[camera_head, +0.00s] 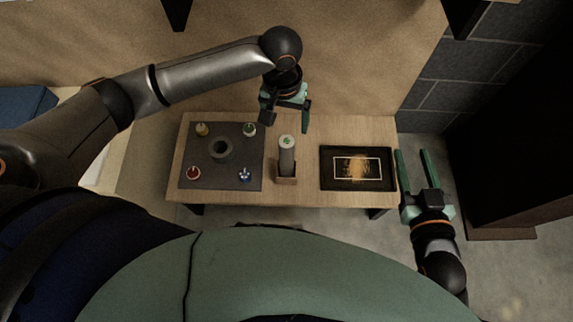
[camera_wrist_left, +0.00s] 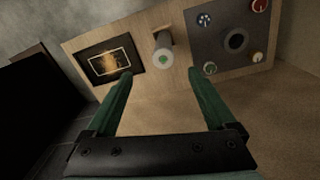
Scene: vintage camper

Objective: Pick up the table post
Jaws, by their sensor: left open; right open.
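The table post looks to be the grey cylinder (camera_head: 287,158) with a pale top and a green mark. It stands upright in a small wooden holder (camera_head: 287,181) at the middle of the wooden table. In the left wrist view the post (camera_wrist_left: 163,62) shows ahead of and between the fingertips. My left gripper (camera_head: 285,122) is open and empty, above the table's back edge just behind the post and apart from it. My right gripper (camera_head: 416,155) is open and empty, off the table's right end.
A dark square board (camera_head: 208,175) with a grey ring (camera_head: 221,149) and several coloured knobs lies left on the table. A black framed tray (camera_head: 358,186) lies right. A tan wall or panel (camera_head: 350,60) rises behind, and a dark cabinet (camera_head: 520,150) stands at right.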

